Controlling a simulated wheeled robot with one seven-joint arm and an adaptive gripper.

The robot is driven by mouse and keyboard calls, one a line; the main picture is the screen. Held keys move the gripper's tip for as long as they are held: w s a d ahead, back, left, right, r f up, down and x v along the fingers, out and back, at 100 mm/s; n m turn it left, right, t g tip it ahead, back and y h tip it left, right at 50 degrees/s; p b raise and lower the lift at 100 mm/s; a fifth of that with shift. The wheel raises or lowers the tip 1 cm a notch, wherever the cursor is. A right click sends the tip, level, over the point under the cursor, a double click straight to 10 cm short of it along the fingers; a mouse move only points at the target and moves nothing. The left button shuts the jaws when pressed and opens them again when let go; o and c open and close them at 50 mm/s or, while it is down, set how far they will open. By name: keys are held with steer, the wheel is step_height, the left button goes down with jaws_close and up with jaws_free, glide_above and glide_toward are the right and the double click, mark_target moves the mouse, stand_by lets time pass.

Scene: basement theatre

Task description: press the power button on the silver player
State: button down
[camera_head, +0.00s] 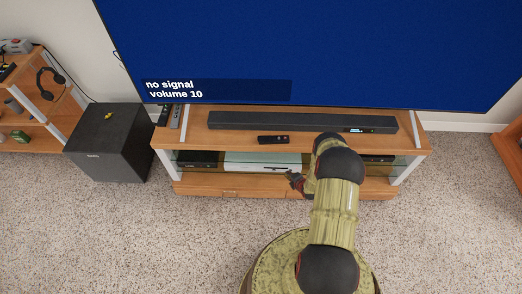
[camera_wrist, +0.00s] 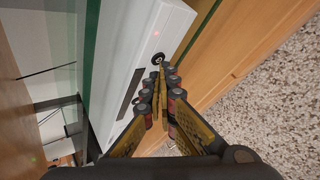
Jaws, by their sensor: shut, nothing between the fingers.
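The silver player (camera_head: 255,160) sits on the middle shelf of the wooden TV stand, under the top board. In the wrist view its pale front (camera_wrist: 118,95) runs up the picture, with a small red light (camera_wrist: 157,33) and a dark disc slot (camera_wrist: 128,92). A round black button (camera_wrist: 157,58) with a pale rim is on that front. My gripper (camera_head: 291,177) is at the player's right front in the head view. In the wrist view my gripper (camera_wrist: 163,66) is shut and empty, its tips beside the round button. I cannot tell whether they touch it.
A black soundbar (camera_head: 280,121) and a remote (camera_head: 273,140) lie on the stand's top board (camera_head: 220,143). A black box (camera_head: 197,159) is left of the player. The TV (camera_head: 330,50) reads "no signal, volume 10". A black subwoofer (camera_head: 108,142) stands left. Carpet (camera_head: 150,230) in front is clear.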

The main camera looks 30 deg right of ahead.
steer(key=shift+w+d, duration=0.1)
steer(key=shift+w, duration=0.05)
stand_by(0.4)
steer(key=shift+s+a, duration=0.35)
steer(key=shift+s, duration=0.2)
steer(key=shift+s+a, duration=0.5)
steer(key=shift+s, duration=0.35)
steer(key=shift+s+a, duration=0.55)
steer(key=shift+s, duration=0.3)
steer(key=shift+s+a, duration=0.5)
steer(key=shift+s, duration=0.35)
steer(key=shift+p, duration=0.3)
steer(key=shift+s+a, duration=0.35)
steer(key=shift+s, duration=0.25)
steer(key=shift+s+a, duration=0.35)
steer(key=shift+s, duration=0.2)
